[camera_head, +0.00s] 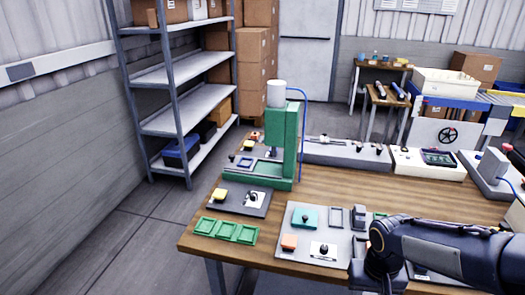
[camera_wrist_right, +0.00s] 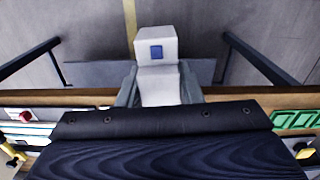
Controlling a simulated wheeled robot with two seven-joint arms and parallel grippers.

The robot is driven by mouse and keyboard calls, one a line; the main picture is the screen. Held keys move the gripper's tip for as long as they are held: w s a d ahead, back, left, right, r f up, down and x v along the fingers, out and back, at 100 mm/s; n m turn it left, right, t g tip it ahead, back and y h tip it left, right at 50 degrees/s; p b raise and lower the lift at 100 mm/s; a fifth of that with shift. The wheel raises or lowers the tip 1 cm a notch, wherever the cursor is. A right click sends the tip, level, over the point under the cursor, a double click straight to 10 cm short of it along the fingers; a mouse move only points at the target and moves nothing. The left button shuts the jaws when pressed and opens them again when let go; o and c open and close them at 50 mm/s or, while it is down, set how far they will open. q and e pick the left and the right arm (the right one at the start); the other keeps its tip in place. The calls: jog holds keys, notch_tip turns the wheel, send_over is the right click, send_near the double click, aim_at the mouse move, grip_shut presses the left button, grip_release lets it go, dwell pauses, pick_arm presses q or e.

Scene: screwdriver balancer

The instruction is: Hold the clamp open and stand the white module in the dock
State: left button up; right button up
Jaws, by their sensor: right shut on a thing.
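In the right wrist view, a white module (camera_wrist_right: 160,80) with a blue square on its top block sits between the grey fingers of my right gripper (camera_wrist_right: 158,92), which is shut on it. Behind it I see the table edge and the floor. In the head view my right arm comes in from the lower right; its gripper and the module are not clear there. My left gripper is in neither view. I cannot tell for sure which parts are the clamp and the dock. A grey board (camera_head: 297,262) with teal, orange and dark parts lies beside my right arm.
A green press (camera_head: 288,150) stands on the wooden table (camera_head: 340,190). A green tray (camera_head: 226,230) lies near the left front edge, and a dark board (camera_head: 232,206) with a yellow block lies behind it. A metal shelf (camera_head: 190,76) stands beyond. Bare wood shows mid-table.

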jog(key=w+a+f+n, duration=0.2)
jog(key=w+a+f, duration=0.1)
jog(key=w+f, duration=0.5)
notch_tip(320, 180, down, 2)
jog(key=shift+w+a, duration=0.2)
jog(key=shift+w, duration=0.1)
